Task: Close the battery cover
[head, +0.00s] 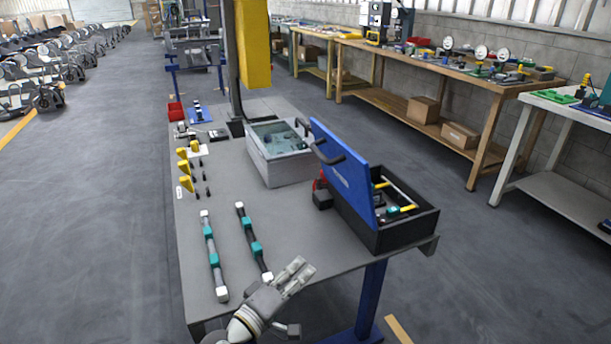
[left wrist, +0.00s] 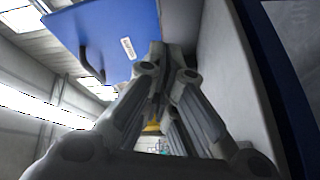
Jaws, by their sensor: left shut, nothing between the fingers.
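The battery cover (head: 345,174) is a blue lid with a dark handle. It stands open and steeply tilted along the left side of a black battery box (head: 405,236). Cables and yellow and teal parts show inside the box. My left gripper (head: 302,268) is shut and empty over the front edge of the table, left of and nearer than the box, apart from the cover. In the left wrist view the blue cover (left wrist: 105,38) with a white label fills the upper left, beyond the shut fingers (left wrist: 170,65). My right gripper is not in view.
The grey table (head: 225,183) holds a grey bin (head: 282,165) with a clear top behind the cover. Two cables with teal bands (head: 210,255) lie at the left. Yellow-handled tools (head: 185,168) lie farther back. The table's middle is clear.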

